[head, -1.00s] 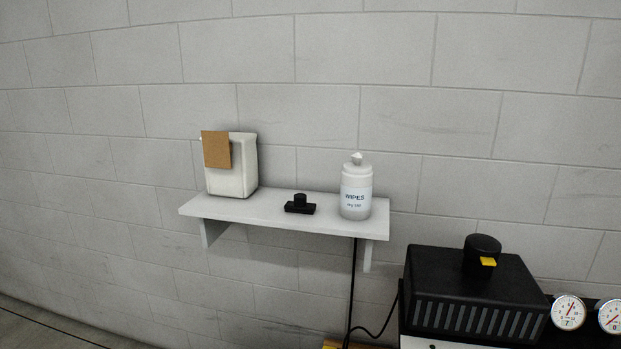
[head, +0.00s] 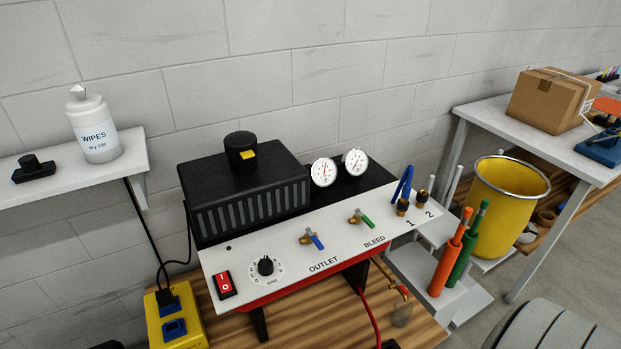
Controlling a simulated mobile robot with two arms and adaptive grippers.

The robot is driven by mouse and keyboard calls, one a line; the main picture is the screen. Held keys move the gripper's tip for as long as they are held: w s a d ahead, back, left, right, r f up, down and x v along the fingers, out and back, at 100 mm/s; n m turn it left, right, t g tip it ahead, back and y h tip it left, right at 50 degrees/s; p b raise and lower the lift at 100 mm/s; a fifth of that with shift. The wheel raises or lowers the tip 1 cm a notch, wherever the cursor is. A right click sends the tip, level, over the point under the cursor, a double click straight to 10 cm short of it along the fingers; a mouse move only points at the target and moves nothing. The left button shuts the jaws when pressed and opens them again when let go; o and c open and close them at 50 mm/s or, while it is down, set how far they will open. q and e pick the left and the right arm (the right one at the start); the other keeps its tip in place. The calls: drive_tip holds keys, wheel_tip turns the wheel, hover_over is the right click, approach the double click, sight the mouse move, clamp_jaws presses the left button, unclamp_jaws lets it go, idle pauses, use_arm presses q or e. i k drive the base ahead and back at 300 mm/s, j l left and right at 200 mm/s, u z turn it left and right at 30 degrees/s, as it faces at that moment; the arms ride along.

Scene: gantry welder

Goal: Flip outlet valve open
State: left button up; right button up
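The outlet valve (head: 312,239) is a small brass valve with a blue lever, on the white sloped panel (head: 222,258) above the printed word OUTLET. Its blue lever points toward the lower right. A similar brass valve with a green lever, the bleed valve (head: 361,218), sits to its right above the word BLEED. Neither of my grippers shows in the head view.
The panel also carries a red switch (head: 225,284) and a black dial (head: 266,265). Behind it stand a black vented box (head: 250,192) and two gauges (head: 323,171). A yellow power box (head: 176,325) is at lower left. Orange and green cylinders (head: 443,262) stand at right.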

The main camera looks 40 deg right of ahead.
sight(316, 241)
drive_tip(key=i+l+z, duration=0.15)
drive_tip(key=l+z, duration=0.2)
drive_tip(key=i+l+z, duration=0.15)
drive_tip(key=l+z, duration=0.25)
